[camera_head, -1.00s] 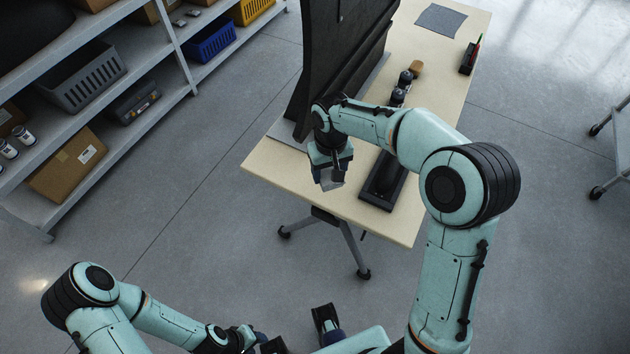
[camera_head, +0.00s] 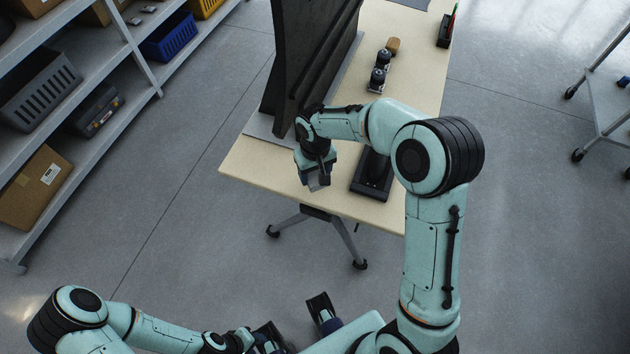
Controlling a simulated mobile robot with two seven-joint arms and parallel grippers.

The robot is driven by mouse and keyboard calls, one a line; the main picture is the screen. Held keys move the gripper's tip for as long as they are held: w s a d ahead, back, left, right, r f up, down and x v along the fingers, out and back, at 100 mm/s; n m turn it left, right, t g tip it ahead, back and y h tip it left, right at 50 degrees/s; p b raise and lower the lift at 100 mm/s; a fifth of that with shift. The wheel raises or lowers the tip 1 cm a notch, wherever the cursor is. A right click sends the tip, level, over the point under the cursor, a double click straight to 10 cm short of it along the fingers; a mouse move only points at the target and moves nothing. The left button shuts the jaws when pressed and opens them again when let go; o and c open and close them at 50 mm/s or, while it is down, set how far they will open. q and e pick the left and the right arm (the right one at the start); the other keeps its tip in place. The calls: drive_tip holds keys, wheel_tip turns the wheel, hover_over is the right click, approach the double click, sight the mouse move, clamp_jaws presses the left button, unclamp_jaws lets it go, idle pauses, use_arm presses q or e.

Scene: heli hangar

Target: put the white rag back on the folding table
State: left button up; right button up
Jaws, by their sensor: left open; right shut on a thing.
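The folding table (camera_head: 262,165) has a pale wood top and wheeled legs. It stands in the middle of the view. My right gripper (camera_head: 318,177) is shut on a small pale grey-white piece, which looks like the white rag (camera_head: 320,182). Most of it is hidden by the fingers. The gripper is over the table's near part; I cannot tell whether the rag touches the top. My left gripper (camera_head: 270,338) is open, low at the bottom edge, away from the table and partly cut off.
A large dark panel (camera_head: 310,55) stands on the table. Shelves with bins (camera_head: 40,88) fill the left. A wheeled cart (camera_head: 610,100) is at right.

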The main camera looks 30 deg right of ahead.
sight(315, 181)
drive_tip(key=shift+f, duration=2.4)
drive_tip(key=shift+f+b, duration=0.1)
drive_tip(key=shift+b, duration=0.2)
drive_tip(key=o, duration=0.9)
drive_tip(key=shift+o, duration=0.2)
wheel_tip(315, 181, up, 12)
drive_tip(key=shift+r+p, duration=0.15)
drive_tip(key=shift+p, duration=0.55)
